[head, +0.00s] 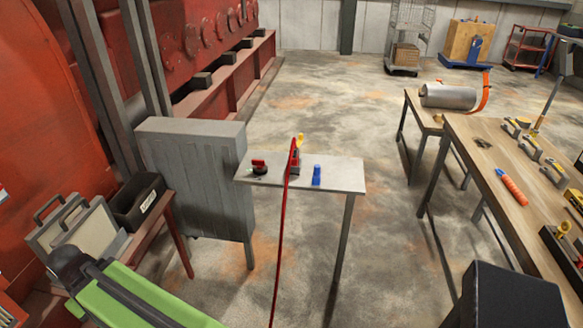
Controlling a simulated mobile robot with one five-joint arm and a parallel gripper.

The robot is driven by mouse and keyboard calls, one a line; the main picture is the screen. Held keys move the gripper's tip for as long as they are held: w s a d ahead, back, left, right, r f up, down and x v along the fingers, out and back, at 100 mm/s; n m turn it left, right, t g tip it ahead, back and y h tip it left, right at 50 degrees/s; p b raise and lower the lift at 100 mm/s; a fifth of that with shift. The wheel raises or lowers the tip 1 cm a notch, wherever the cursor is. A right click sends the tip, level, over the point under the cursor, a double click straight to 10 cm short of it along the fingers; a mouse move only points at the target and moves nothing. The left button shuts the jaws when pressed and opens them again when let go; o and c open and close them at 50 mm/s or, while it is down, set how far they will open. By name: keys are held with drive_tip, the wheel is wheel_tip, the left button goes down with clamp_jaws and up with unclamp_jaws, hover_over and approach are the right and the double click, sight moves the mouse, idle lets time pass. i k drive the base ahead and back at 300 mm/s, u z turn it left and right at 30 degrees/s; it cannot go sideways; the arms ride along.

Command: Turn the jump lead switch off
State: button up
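A small grey table (335,181) stands in the middle of the head view. On its left part sits a small dark switch with a red handle (259,167). The handle's exact setting is too small to tell. Right of it is a small upright unit with a yellow top (299,140). A red lead (280,235) runs from beside this unit over the table's front edge and down toward the floor. A small blue block (316,175) stands to the right. Which of these parts is wired to the switch cannot be told. My gripper is not in view.
A grey cabinet (192,135) stands against the table's left side. A wooden workbench (500,160) with tools is at the right. A black box (140,200) and grey cases (88,232) are at the left. The floor (370,265) in front of and right of the table is clear.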

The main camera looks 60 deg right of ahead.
sight(260, 164)
drive_tip(key=z, duration=1.75)
drive_tip(key=k, duration=0.9)
drive_tip(key=u, duration=0.05)
drive_tip(key=i, duration=0.9)
drive_tip(key=u, duration=1.05)
drive_tip(key=i, duration=0.7)
drive_tip(key=z, duration=0.1)
